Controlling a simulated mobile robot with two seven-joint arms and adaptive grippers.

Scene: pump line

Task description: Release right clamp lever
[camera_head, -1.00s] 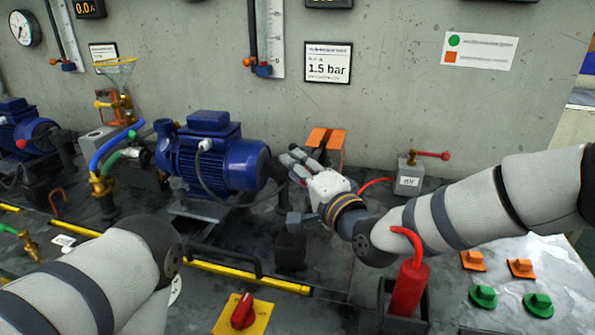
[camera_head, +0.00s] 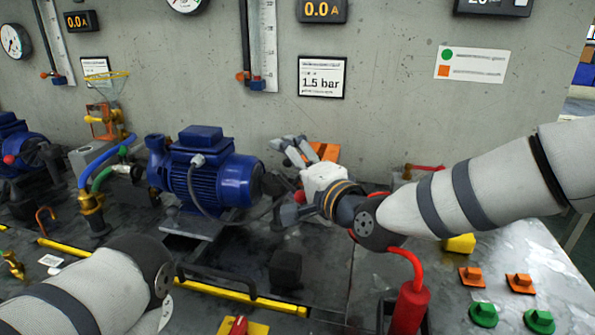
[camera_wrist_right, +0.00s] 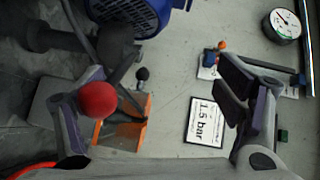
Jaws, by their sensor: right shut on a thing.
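A lever with a red ball knob (camera_head: 300,196) shows at my right gripper (camera_head: 293,155), to the right of the blue pump motor (camera_head: 215,178). In the right wrist view the red knob (camera_wrist_right: 98,100) lies against the left-hand finger of my right gripper (camera_wrist_right: 170,100), and the other finger stands well to the right. My left gripper is out of view.
A red cylinder (camera_head: 408,308) stands below my right forearm. Green (camera_head: 483,314) and orange (camera_head: 472,277) pieces sit on the right bench. A black block (camera_head: 286,268) and a yellow rail (camera_head: 240,297) lie in front. The wall with a 1.5 bar sign (camera_head: 322,77) is close behind.

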